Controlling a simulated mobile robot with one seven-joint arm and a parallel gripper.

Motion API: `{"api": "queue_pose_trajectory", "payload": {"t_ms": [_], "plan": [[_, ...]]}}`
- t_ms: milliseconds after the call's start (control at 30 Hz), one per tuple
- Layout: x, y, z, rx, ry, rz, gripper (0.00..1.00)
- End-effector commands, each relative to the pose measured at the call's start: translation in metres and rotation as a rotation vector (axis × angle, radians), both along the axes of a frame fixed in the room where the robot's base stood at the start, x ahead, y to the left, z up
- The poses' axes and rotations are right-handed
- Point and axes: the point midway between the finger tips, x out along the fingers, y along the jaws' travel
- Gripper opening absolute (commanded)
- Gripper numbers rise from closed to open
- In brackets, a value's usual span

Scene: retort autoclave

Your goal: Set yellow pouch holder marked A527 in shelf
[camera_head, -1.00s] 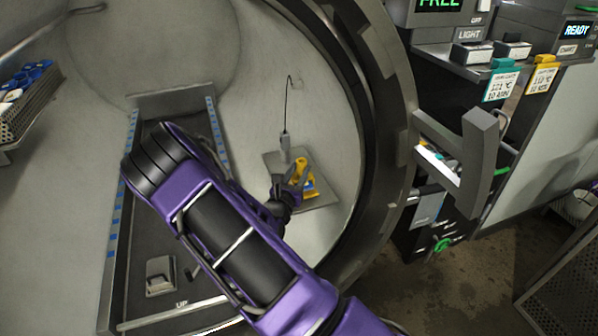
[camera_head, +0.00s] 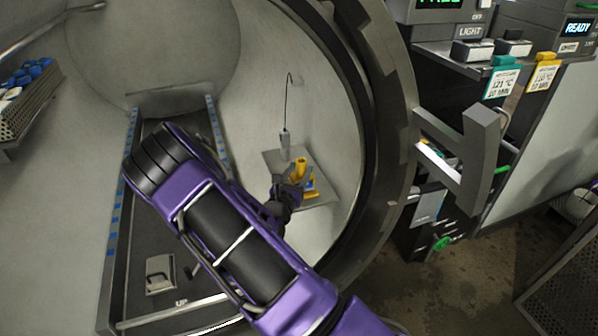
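A yellow pouch holder (camera_head: 301,168) stands on the small grey shelf (camera_head: 322,198) on the right inner wall of the round chamber. Its marking is too small to read. My gripper (camera_head: 292,188) is at the near left side of the holder, close to it in the picture. The fingers are dark and small, partly hidden by my wrist, and I cannot tell whether they touch or grip the holder. My purple arm reaches in from the lower right, across the chamber opening.
A grey probe (camera_head: 284,140) on a dark cable stands at the back of the shelf. The chamber's thick dark door ring (camera_head: 385,130) curves close to the right of the shelf. A railed track (camera_head: 118,240) runs along the chamber floor. A basket (camera_head: 28,105) of blue items is at left.

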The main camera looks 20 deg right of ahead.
Motion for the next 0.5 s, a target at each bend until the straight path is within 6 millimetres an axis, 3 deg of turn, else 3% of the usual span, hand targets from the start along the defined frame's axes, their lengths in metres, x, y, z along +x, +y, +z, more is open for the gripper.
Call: {"api": "queue_pose_trajectory", "payload": {"t_ms": [100,500], "plan": [[-0.0001,0.0001,-0.0001,0.0,0.0,0.0,0.72],[-0.0073,0.0074,-0.0011,0.003,0.003,0.002,0.72]]}}
